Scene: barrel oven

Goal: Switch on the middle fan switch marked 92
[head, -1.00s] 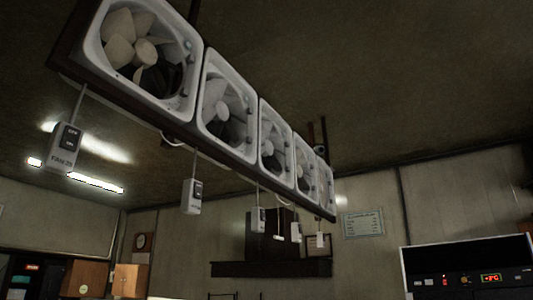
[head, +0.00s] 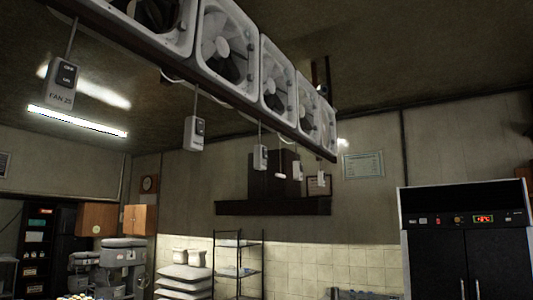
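Several white switch boxes hang on rods below a row of box fans (head: 226,50). The nearest box (head: 63,80) is at the upper left, with OFF and ON on a dark rocker and a FAN label with small digits that I cannot read surely. A second box (head: 195,133) hangs farther along. The third, apparently middle, box (head: 260,157) is small, and its marking is too small to read. Farther boxes (head: 297,170) and (head: 321,179) hang beyond it. I cannot make out a 92 on any box. Neither of my grippers is in view.
A dark fridge-like cabinet (head: 466,255) with a red display stands at the right. A dark hood (head: 273,207) is on the back wall. A wire rack (head: 238,265), stacked sacks (head: 185,277) and a mixer (head: 122,265) stand lower left of centre.

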